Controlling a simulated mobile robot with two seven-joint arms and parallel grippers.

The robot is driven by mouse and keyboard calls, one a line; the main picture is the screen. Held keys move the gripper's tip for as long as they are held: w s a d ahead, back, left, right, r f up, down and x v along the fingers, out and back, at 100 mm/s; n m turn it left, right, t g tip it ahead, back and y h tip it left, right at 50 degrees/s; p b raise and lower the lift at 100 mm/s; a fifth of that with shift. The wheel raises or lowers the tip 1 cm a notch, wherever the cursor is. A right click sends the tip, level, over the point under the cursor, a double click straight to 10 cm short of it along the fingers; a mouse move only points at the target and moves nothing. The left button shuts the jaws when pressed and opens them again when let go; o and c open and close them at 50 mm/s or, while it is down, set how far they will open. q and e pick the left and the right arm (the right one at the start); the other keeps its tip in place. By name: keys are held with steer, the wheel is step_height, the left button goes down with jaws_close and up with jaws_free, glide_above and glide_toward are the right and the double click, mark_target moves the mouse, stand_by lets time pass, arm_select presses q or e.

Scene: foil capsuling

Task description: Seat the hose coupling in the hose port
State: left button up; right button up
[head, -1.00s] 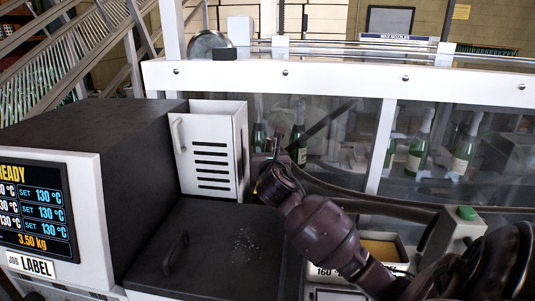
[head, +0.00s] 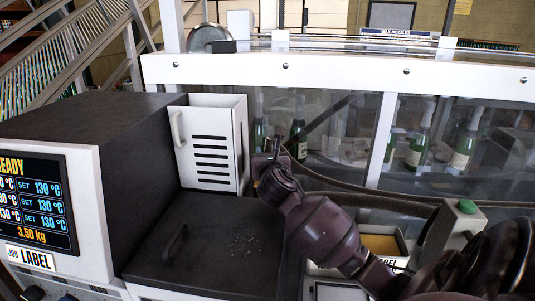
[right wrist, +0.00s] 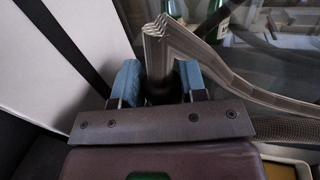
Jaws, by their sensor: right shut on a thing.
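My right gripper (head: 269,158) is beside the white slotted box on the machine, partly hidden behind its own wrist. In the right wrist view its two blue fingers (right wrist: 158,84) are shut on the dark hose coupling (right wrist: 157,66). The ribbed grey hose (right wrist: 232,92) bends over above the coupling and runs off to the right. In the head view a dark hose (head: 385,203) runs right from near the gripper. I cannot make out the hose port in either view. My left gripper is not in view.
A dark machine with a display (head: 35,203) stands at left, with a dark handled lid (head: 215,250) in front. The white slotted box (head: 211,150) stands close left of the gripper. A clear guard with a white rail (head: 330,68) and green bottles (head: 420,140) lies behind.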

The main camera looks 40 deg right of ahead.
steer(key=shift+f, duration=0.5)
steer(key=o, duration=1.1)
steer(key=b+v, duration=0.1)
steer(key=v, duration=0.9)
steer(key=shift+s+a, duration=0.25)
steer(key=shift+s+a+f, duration=0.1)
steer(key=shift+s, duration=0.05)
